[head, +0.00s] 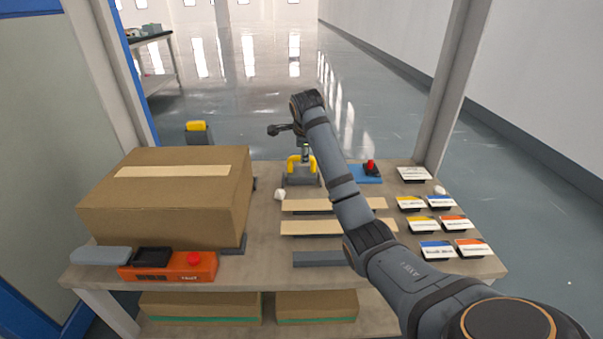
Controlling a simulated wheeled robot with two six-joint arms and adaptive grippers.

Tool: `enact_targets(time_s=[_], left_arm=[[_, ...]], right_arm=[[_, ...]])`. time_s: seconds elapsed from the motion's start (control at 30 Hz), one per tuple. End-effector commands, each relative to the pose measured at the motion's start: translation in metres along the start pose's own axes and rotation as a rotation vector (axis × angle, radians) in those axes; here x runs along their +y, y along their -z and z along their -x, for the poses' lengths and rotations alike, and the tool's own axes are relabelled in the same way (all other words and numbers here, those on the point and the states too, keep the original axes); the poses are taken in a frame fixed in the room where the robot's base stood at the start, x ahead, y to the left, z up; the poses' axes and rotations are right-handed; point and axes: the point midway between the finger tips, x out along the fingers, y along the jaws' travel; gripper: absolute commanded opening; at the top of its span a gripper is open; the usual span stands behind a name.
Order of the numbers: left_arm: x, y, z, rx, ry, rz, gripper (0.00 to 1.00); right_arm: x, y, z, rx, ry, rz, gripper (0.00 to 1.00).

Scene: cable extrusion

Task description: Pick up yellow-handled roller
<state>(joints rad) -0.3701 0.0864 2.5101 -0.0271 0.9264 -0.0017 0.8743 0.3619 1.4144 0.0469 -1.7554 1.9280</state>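A roller-like tool with a yellow handle (292,163) and a grey base stands near the far edge of the bench, right of the big cardboard box. My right arm reaches in from the lower right. Its gripper (305,155) points down at the yellow handle, at or just above it. The fingers are small and partly hidden by my arm, so I cannot tell whether they are open or touch the handle. My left gripper is not in view.
A cardboard box (150,210) fills the bench's left. An orange device (165,271) sits in front of it. Light wooden strips (300,228) lie mid-bench. A blue base with a red knob (370,168) stands right of the tool. Several label cards (436,250) lie far right.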

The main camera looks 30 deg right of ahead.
Motion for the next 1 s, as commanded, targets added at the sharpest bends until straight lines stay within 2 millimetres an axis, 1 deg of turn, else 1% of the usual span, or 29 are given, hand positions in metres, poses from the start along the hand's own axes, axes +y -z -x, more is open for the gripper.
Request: enact_targets(time_s=[0.07,0.2,0.3,0.4,0.6,0.67,0.93,1.0], left_arm=[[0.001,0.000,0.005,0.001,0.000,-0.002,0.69],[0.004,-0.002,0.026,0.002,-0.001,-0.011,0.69],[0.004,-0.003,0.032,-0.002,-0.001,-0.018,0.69],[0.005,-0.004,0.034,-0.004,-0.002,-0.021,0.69],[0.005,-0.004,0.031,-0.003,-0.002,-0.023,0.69],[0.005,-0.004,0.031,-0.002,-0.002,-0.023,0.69],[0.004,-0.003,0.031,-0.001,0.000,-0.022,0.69],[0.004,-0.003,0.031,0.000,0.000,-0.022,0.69]], right_arm=[[0.003,-0.001,-0.007,-0.001,0.000,0.000,0.44],[0.011,-0.006,-0.034,0.000,-0.001,0.000,0.44],[0.010,-0.006,-0.046,0.001,-0.001,0.000,0.44],[0.009,-0.006,-0.051,0.000,0.000,0.001,0.44],[0.007,-0.006,-0.051,0.000,0.001,0.001,0.44],[0.007,-0.006,-0.051,0.000,0.000,0.001,0.37],[0.008,-0.006,-0.051,0.000,0.000,0.001,0.00],[0.008,-0.006,-0.051,0.000,0.000,0.001,0.00]])
